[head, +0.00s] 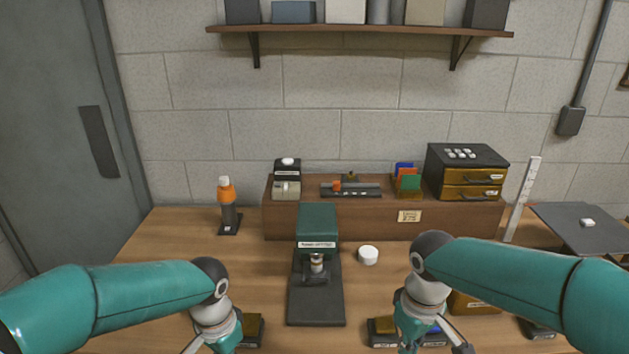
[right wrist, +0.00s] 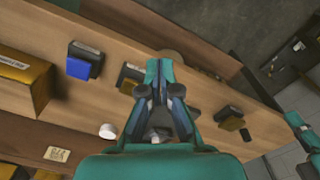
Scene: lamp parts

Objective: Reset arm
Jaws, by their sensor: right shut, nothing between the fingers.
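My right gripper (right wrist: 159,70) shows in the right wrist view, fingertips together and empty, above the wooden table. In the head view my right arm (head: 530,275) comes in from the right, and its wrist hangs over the table's front. My left arm (head: 110,298) comes in from the left.
A green-topped press (head: 318,222) stands mid-table between the arms, with a white puck (head: 368,255) beside it. A wooden riser (head: 385,218) carries a drawer box (head: 468,174). Small dark blocks lie near the front.

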